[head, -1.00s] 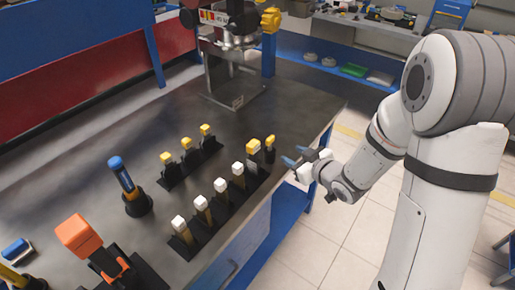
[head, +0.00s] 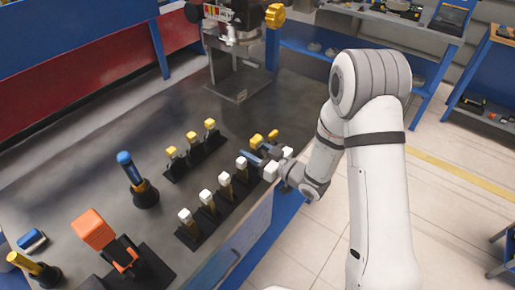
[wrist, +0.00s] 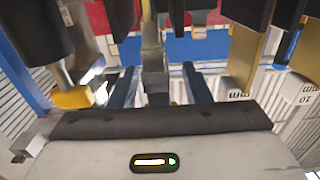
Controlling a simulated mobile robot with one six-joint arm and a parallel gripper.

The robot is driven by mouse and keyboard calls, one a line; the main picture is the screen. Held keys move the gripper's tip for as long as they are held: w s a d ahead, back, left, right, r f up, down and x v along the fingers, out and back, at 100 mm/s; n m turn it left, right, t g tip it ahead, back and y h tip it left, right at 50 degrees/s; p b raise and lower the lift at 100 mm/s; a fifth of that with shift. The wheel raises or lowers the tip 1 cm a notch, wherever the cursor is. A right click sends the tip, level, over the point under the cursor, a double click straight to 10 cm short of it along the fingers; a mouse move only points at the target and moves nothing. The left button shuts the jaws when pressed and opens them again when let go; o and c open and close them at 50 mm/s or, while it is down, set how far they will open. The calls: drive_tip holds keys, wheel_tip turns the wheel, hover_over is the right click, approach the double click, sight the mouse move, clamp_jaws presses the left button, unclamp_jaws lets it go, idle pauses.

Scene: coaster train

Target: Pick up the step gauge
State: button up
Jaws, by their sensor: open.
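I cannot tell for sure which item is the step gauge. A row of white-topped gauges (head: 225,179) stands upright in black holders along the bench's front edge, with yellow-topped pieces (head: 257,140) at its far end. My gripper (head: 256,152) is at that far end, low over the edge, its blue fingers pointing in over the bench. In the wrist view the fingers (wrist: 160,86) are apart, with a narrow grey upright piece (wrist: 153,55) between or beyond them. A yellow block (wrist: 72,97) is left of them and a marked white block (wrist: 240,88) right. Contact is unclear.
A second row of yellow-topped pieces (head: 192,137) stands behind. A blue-handled tool (head: 125,158) stands upright in a black holder, and an orange-headed tool (head: 92,228) is nearer. A metal stand (head: 240,85) rises at the back. Open floor (head: 445,200) lies right of the bench.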

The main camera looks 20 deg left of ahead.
drive_tip(key=shift+w+a, duration=0.15)
drive_tip(key=shift+a, duration=0.3)
clamp_jaws()
